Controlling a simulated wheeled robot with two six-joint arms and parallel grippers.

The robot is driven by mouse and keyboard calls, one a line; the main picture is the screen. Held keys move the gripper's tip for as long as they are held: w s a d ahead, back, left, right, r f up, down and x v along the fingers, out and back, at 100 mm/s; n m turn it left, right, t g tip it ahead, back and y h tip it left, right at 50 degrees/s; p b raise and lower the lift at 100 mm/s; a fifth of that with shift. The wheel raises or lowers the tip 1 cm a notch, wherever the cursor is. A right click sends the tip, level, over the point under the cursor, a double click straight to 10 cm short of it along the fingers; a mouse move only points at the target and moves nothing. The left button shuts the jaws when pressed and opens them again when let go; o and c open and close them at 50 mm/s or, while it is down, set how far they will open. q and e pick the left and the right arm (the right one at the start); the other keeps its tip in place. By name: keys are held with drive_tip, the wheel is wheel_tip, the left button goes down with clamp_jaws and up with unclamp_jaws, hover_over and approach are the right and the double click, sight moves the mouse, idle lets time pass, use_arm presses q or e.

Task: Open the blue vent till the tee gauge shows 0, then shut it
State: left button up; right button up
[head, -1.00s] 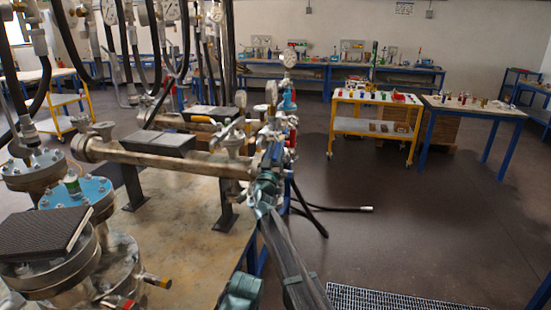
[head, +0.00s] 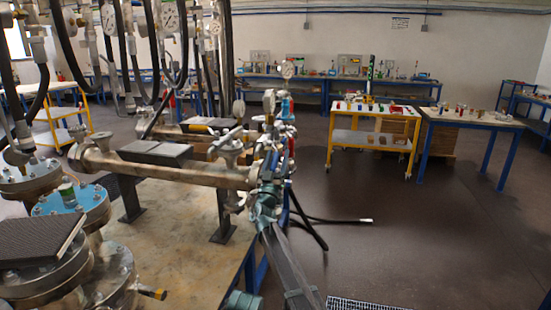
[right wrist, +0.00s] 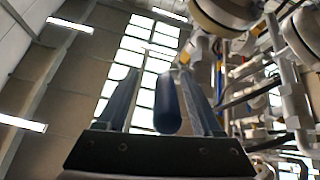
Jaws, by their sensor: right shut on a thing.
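My right gripper (head: 268,188) is at the valve cluster on the right end of the long pipe (head: 170,170). In the right wrist view my right gripper (right wrist: 162,88) has its fingers on either side of a blue rounded handle, the blue vent (right wrist: 167,104), and is shut on it. In the head view the arm largely hides the vent. A round gauge (head: 288,70) stands above a blue fitting on the cluster; its dial is too small to read. My left gripper is not in view.
Several gauges and black hoses hang at the upper left. Flanged vessels (head: 68,205) stand at the left, one carrying a dark slab (head: 38,240). A black hose (head: 335,220) trails over the floor.

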drive_tip(key=shift+w+a, duration=0.1)
drive_tip(key=shift+a, duration=0.1)
idle(0.4)
drive_tip(key=shift+a+f, duration=0.1)
drive_tip(key=shift+f, duration=0.05)
drive_tip(key=b+v, duration=0.8)
drive_tip(key=v, duration=0.5)
drive_tip(key=shift+s, duration=0.35)
